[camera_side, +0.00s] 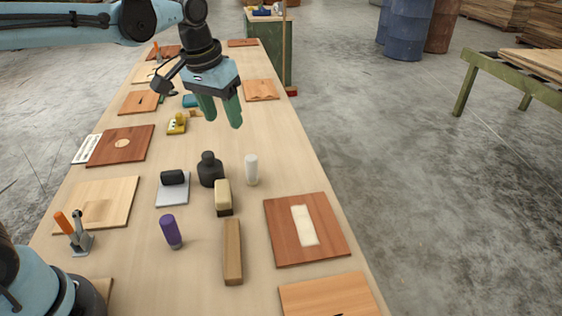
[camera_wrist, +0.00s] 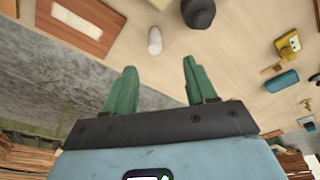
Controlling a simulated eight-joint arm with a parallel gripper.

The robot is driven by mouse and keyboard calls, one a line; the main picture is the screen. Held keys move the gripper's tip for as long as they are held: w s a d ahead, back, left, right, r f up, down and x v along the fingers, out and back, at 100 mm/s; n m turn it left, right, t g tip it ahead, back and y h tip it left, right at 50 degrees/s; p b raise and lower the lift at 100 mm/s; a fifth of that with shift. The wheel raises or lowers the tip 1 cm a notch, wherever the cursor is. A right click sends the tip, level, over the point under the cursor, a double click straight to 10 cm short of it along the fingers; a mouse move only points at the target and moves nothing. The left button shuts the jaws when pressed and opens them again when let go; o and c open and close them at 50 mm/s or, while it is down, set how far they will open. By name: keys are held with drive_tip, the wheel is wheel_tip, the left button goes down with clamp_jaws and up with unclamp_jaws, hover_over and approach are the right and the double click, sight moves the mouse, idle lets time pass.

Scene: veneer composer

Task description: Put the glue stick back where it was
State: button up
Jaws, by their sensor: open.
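Two small upright cylinders could be the glue stick, and I cannot tell for sure which one is. One is purple (camera_side: 171,232) and stands near the front middle of the table. The other is white (camera_side: 251,170), stands right of a dark bottle (camera_side: 210,170), and also shows in the wrist view (camera_wrist: 155,41). My gripper (camera_side: 222,118) is open and empty, with its green fingers pointing down above the table beyond both cylinders. In the wrist view the open fingers (camera_wrist: 160,72) are apart with nothing between them.
The long wooden table (camera_side: 190,270) holds veneer panels, including a reddish one with a pale inlay (camera_side: 280,242). A brush-like block (camera_side: 223,197), a wooden bar (camera_side: 232,255), a roller on a grey plate (camera_side: 173,188) and a toggle clamp (camera_side: 79,236) stand near the cylinders.

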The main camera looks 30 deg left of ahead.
drive_tip(key=s+a+f+t, duration=0.1)
drive_tip(key=s+f+t, duration=0.1)
drive_tip(key=s, duration=0.4)
drive_tip(key=s+a+f+m+t, duration=0.1)
drive_tip(key=s+f+t, duration=0.1)
drive_tip(key=s, duration=0.4)
drive_tip(key=shift+s+a+f+t, duration=0.15)
drive_tip(key=shift+s+f+t, duration=0.05)
drive_tip(key=shift+f+t, duration=0.2)
